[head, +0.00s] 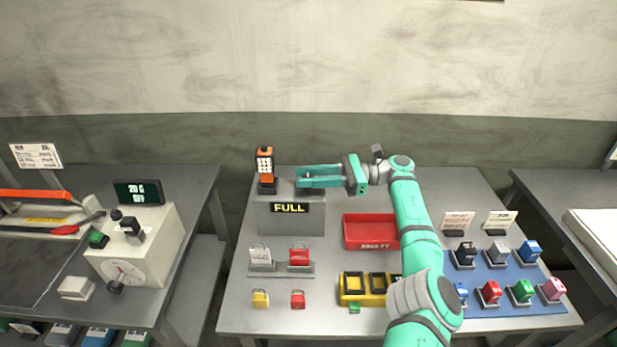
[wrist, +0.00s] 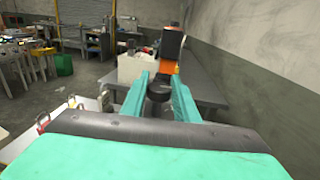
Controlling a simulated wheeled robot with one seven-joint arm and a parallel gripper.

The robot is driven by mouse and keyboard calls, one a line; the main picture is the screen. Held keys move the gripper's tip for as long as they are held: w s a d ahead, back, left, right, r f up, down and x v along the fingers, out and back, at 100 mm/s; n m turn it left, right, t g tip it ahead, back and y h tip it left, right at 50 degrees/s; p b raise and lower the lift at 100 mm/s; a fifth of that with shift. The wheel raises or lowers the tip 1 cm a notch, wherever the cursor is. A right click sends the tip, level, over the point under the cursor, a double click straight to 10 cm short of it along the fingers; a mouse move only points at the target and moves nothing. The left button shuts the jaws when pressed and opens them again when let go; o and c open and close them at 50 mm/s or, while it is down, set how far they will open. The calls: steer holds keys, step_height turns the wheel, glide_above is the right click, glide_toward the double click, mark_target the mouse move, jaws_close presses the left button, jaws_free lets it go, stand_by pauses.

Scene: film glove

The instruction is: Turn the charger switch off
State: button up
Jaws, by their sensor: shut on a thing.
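The charger (head: 291,221) is a grey box on the middle table with a "FULL" sign on its front. An orange and black handheld device (head: 265,163) stands upright at its left end; it also shows in the wrist view (wrist: 171,50). My gripper (head: 302,178) reaches in from the right over the charger's top. In the wrist view its two teal fingers are on either side of a dark round knob (wrist: 158,91), which looks like the charger switch. The gripper is shut on it. The fingers hide the knob in the head view, and its on or off position cannot be read.
A red "FAULTY" bin (head: 370,247) and a yellow tray (head: 351,298) are in front of my arm. A grey machine with a dial (head: 150,250) is on the left table.

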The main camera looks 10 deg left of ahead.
steer(key=shift+g, duration=0.3)
steer(key=o, duration=1.1)
steer(key=shift+c, duration=0.2)
steer(key=shift+d, duration=0.1)
